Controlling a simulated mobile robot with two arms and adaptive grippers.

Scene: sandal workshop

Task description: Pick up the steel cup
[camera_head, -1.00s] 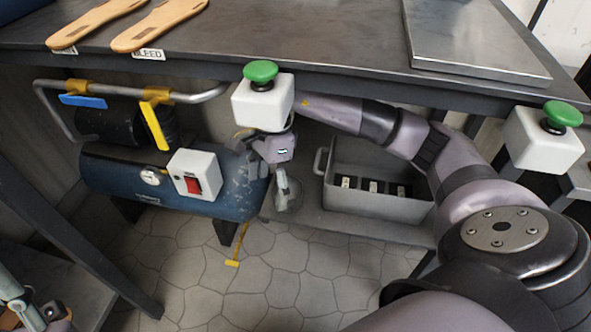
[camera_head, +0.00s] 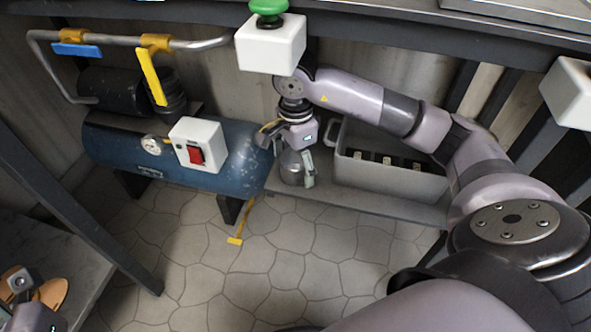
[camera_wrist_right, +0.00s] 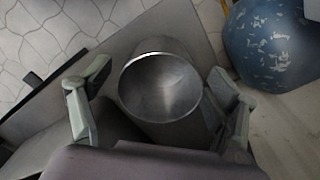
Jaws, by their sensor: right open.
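The steel cup (camera_head: 291,172) stands upright at the left end of the low shelf, below my right gripper (camera_head: 288,160). In the right wrist view the cup (camera_wrist_right: 162,88) shows its round, empty mouth. There my right gripper (camera_wrist_right: 160,92) is open, with one finger on each side of the cup. A gap shows between the left finger and the cup; the right finger is close to its wall, and I cannot tell if they touch. Part of my left gripper (camera_head: 32,305) shows at the bottom left corner, its fingers not clear.
A grey crate (camera_head: 390,178) stands on the shelf (camera_head: 340,199) right of the cup. A blue compressor tank (camera_head: 110,150) with a red switch is to the left. A white box with a green button (camera_head: 270,45) hangs above my right wrist.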

